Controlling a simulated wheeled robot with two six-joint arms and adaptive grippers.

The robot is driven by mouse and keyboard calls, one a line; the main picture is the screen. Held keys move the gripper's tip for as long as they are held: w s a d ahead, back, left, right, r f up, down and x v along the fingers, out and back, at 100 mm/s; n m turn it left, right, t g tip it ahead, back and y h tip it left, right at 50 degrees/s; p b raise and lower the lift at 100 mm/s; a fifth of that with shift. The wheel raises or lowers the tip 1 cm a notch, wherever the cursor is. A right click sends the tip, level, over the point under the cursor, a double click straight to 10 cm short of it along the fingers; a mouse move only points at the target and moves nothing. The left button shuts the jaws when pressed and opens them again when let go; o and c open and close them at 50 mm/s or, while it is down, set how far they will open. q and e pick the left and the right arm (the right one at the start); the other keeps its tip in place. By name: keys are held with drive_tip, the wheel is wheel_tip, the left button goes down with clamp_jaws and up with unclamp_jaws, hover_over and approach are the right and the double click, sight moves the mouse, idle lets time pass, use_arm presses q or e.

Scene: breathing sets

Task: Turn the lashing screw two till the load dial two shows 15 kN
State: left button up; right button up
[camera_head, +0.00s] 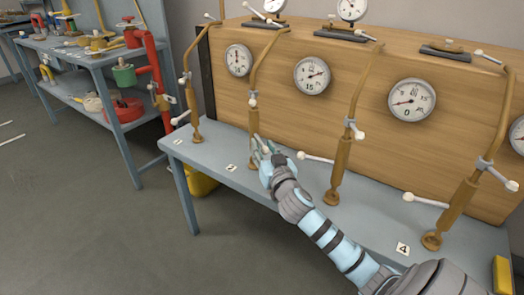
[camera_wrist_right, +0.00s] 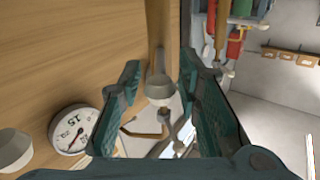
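Lashing screw two (camera_head: 254,118) is a brown rod with a grey collar, standing behind the number 2 tag (camera_head: 230,167) and leaning against the wooden crate. A white-knobbed handle (camera_head: 252,103) shows at its collar. Load dial two (camera_head: 312,75) is a round white gauge with 15 printed low on its face; its needle points right, but the exact reading is too small to tell. My left gripper is out of view.
The wooden crate (camera_head: 370,125) stands along the back of the blue-grey bench (camera_head: 370,210). Similar lashing screws stand to the left (camera_head: 195,105) and right (camera_head: 342,155), with handles sticking out.

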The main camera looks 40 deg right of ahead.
drive_tip(key=shift+w+d, duration=0.2)
drive_tip(key=shift+w, duration=0.3)
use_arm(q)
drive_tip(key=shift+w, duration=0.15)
use_arm(e)
clamp_jaws()
drive_tip(key=shift+d+y, duration=0.1)
drive_tip(key=shift+y, duration=0.2)
drive_tip(key=shift+c, duration=0.3)
unclamp_jaws()
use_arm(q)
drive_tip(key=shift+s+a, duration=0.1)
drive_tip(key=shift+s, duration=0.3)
use_arm(e)
drive_tip(key=shift+o, duration=0.3)
drive_tip(key=shift+s, duration=0.15)
